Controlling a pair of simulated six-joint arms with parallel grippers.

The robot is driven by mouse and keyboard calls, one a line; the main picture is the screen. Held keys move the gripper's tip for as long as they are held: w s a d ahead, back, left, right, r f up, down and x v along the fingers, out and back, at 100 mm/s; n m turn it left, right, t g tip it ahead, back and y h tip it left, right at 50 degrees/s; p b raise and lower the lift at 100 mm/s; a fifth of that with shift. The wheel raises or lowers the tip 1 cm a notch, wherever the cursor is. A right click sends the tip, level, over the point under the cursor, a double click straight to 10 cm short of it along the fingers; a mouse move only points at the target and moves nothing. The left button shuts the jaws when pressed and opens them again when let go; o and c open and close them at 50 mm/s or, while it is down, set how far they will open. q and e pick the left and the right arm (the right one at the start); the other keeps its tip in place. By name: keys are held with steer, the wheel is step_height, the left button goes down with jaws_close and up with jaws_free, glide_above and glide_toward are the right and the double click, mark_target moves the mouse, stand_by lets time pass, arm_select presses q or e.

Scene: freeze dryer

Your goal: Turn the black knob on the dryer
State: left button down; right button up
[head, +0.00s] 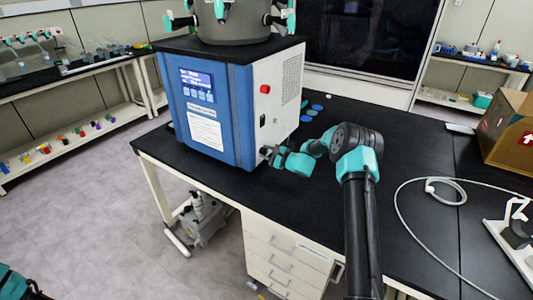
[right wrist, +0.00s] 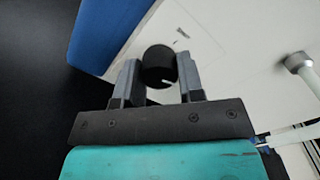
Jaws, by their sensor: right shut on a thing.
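The freeze dryer (head: 215,110) stands on the black bench, with a blue front and a white right side. The black knob (right wrist: 158,65) is on its white side panel in the right wrist view, with a white mark on its face. My right gripper (right wrist: 158,80) has one finger on each side of the knob and is shut on it. In the head view my right gripper (head: 268,152) reaches the lower part of the white side, and the knob is hard to make out there. A teal part of my left arm (head: 15,285) shows at the lower left corner; its gripper is not visible.
A red button (head: 265,89) sits higher on the dryer's side. A white fitting with a hose (right wrist: 298,63) is right of the knob. Blue discs (head: 311,111) lie behind my right arm. A white cable (head: 400,205) and cardboard box (head: 508,130) are on the right.

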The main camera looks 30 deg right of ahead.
steer(key=shift+m, duration=1.2)
steer(key=o, duration=0.9)
steer(key=shift+s, duration=0.1)
steer(key=v, duration=1.7)
steer(key=shift+s+f, duration=0.15)
